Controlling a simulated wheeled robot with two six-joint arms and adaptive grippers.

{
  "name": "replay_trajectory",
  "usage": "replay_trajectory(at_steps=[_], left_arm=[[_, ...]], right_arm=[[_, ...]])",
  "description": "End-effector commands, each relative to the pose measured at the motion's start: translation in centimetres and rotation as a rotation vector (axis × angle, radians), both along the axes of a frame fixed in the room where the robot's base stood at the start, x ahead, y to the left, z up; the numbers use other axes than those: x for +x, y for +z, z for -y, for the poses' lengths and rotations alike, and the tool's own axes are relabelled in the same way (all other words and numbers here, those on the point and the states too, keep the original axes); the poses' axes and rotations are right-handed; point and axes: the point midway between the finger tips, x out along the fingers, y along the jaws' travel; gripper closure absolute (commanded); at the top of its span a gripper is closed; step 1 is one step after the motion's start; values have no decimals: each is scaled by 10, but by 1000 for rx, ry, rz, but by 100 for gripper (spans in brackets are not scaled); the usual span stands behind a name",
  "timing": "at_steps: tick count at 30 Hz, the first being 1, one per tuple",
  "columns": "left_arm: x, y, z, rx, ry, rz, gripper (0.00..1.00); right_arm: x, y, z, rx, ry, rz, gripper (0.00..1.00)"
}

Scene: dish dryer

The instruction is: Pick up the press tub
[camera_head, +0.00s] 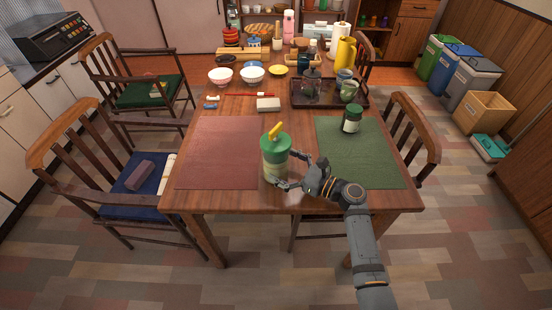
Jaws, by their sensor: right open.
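The press tub (275,160) is a squat container with a green lid, a yellow press handle on top and a pale green body. It stands upright on the wooden table (225,199) near the front edge, between two placemats. My right gripper (302,172) comes in from the right, low beside the tub. Its fingers are spread open, with the tips at the tub's right side. I cannot tell whether they touch it. My left gripper is not in view.
A red placemat (222,152) lies left of the tub and a green placemat (361,165) lies right. A green-lidded jar (351,120) stands on the green one. Bowls, a dark tray (315,99) and bottles crowd the back. Chairs surround the table.

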Motion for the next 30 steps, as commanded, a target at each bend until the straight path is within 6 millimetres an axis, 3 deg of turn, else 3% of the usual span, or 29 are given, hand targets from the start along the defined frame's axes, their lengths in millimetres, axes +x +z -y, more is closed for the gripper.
replay_trajectory(at_steps=[4, 11, 30], left_arm=[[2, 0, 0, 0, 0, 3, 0], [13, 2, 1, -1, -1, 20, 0], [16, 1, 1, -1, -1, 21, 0]], right_arm=[[10, 0, -16, 2, -1, 0, 0], [11, 0, -18, -1, -2, -1, 0], [11, 0, -17, -1, -1, -1, 86]])
